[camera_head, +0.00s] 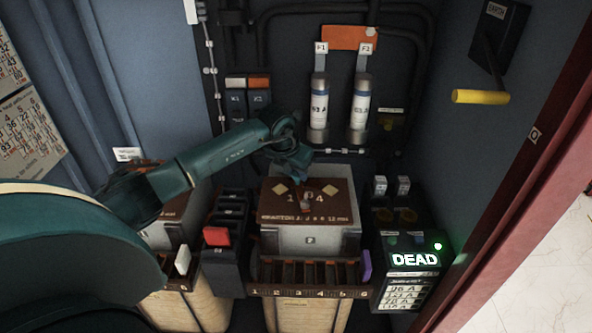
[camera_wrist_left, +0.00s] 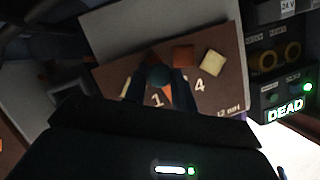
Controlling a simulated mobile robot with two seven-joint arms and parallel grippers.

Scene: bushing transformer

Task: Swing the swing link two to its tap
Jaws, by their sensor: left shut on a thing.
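The brown tap plate (camera_head: 327,197) lies on top of the grey box marked 2 (camera_head: 340,240), in the middle of the head view. A copper-coloured swing link (camera_head: 305,204) sits among the plate's tap markings. My left gripper (camera_head: 303,180) reaches down over the plate. In the left wrist view, its dark fingers (camera_wrist_left: 160,88) are shut on a round dark knob (camera_wrist_left: 159,75), which appears to belong to the link. Pale pads (camera_wrist_left: 212,63) and a copper pad (camera_wrist_left: 183,55) lie near it. The gripper hides part of the link. My right gripper is not in view.
A panel reading DEAD (camera_head: 414,260) with a green light stands at right. Two fuse tubes (camera_head: 319,108) stand behind the plate. A red-marked switch block (camera_head: 217,236) is at left. A numbered rack (camera_head: 290,274) is in front. A yellow earth handle (camera_head: 480,97) sticks out upper right.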

